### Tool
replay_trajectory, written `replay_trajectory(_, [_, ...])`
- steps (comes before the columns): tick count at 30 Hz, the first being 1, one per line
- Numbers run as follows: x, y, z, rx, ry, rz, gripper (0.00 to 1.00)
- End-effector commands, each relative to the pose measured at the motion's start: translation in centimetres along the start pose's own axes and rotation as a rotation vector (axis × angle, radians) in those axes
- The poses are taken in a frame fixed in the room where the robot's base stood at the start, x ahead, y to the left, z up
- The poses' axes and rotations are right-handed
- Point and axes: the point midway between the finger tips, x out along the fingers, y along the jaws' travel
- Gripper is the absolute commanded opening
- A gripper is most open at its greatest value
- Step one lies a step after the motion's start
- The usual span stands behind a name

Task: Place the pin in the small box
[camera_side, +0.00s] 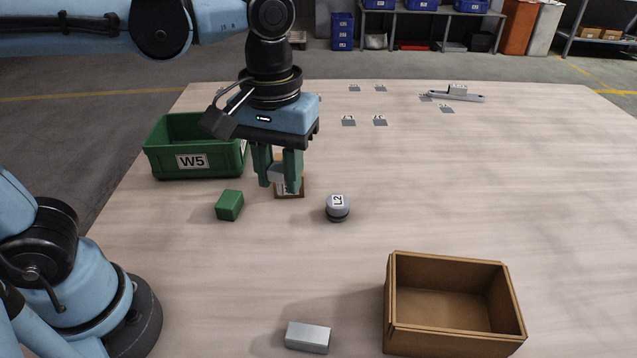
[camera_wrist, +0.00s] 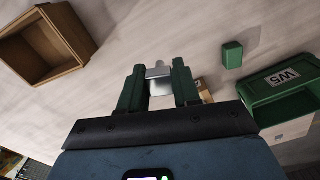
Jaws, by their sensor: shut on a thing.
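My gripper (camera_side: 278,187) is shut on a silver-grey piece, taken as the pin (camera_side: 281,174), above the table. Its fingers hide much of it. In the wrist view the pin (camera_wrist: 160,88) shows pale between the green fingers of my gripper (camera_wrist: 159,82). A small brown item with a pale face (camera_side: 290,192), perhaps the small box, shows just behind the fingers and is partly hidden. A larger open brown box (camera_side: 455,334) stands at the front right, empty; it also shows at the upper left of the wrist view (camera_wrist: 70,35).
A green bin marked W5 (camera_side: 165,167) stands left of my gripper. A green block (camera_side: 230,205), a grey round part marked L2 (camera_side: 338,211) and a silver block (camera_side: 308,337) lie nearby. A grey bracket (camera_side: 455,96) lies at the back right. The table's right middle is clear.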

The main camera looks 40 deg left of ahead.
Motion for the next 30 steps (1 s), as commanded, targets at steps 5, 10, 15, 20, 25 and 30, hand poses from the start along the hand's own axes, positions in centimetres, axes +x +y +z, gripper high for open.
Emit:
replay_trajectory(5, [-0.2,5.1,-1.0,0.088,0.0,0.0,0.0])
replay_trajectory(10, [0.2,9.8,-1.4,0.165,0.0,0.0,0.0])
replay_trajectory(15, [1.4,14.7,-1.1,0.244,0.0,0.0,0.0])
replay_trajectory(20, [3.1,19.2,-0.2,0.318,0.0,0.0,0.0])
replay_trajectory(25, [4.9,23.0,1.1,0.382,0.0,0.0,0.0])
replay_trajectory(30, [6.2,25.1,2.1,0.42,0.0,0.0,0.0])
